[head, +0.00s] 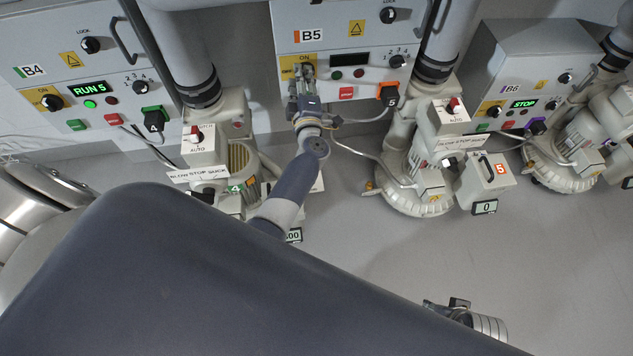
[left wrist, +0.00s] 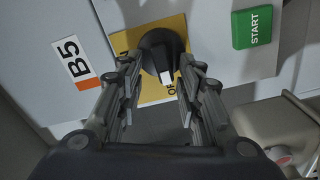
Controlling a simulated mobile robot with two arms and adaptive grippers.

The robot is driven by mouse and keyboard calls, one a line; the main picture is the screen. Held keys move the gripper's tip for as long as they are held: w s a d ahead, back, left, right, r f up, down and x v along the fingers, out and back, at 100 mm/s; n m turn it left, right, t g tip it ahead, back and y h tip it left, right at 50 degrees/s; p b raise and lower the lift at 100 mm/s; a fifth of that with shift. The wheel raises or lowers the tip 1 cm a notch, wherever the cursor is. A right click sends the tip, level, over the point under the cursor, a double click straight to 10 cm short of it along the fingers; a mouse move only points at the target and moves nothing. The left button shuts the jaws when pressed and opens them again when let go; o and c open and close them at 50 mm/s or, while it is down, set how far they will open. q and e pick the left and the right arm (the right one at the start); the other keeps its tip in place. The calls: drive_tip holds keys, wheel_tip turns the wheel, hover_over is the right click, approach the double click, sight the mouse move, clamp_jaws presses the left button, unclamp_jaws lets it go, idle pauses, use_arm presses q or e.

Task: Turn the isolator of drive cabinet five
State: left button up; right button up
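Drive cabinet B5 (head: 349,22) is a grey box on the wall at top centre, also in the left wrist view (left wrist: 95,15). Its isolator is a black rotary knob (left wrist: 157,48) with a white pointer, on a yellow plate (left wrist: 121,42). The pointer faces the partly covered OFF lettering at the plate's lower edge in that view. My left gripper (left wrist: 163,67) is open, with a fingertip on either side of the knob; contact is not clear. In the head view the left gripper (head: 305,78) hides most of the knob. I do not see my right gripper.
B5's display (head: 350,60) is dark. A green START button (left wrist: 252,27) lies near the isolator. Cabinet B4 (head: 60,60) stands left, showing RUN 5; B6 (head: 520,60) stands right, showing STOP.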

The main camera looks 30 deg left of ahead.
use_arm(q)
drive_tip(key=s+d+r+m+b, duration=0.1)
drive_tip(key=s+d+m+b, duration=0.2)
drive_tip(key=s+d+m, duration=0.8)
drive_tip(key=s+d+f+m+g+h+p, duration=0.1)
drive_tip(key=s+f+m+h+p, duration=0.4)
drive_tip(key=f, duration=0.5)
drive_tip(key=s+d+f+m+g+h+p, duration=0.2)
drive_tip(key=s+f+m+h+p, duration=0.4)
drive_tip(key=f, duration=0.5)
drive_tip(key=shift+s+d+m+g+p, duration=0.2)
drive_tip(key=shift+d+m+g+p, duration=0.1)
drive_tip(key=shift+d+m+p, duration=0.4)
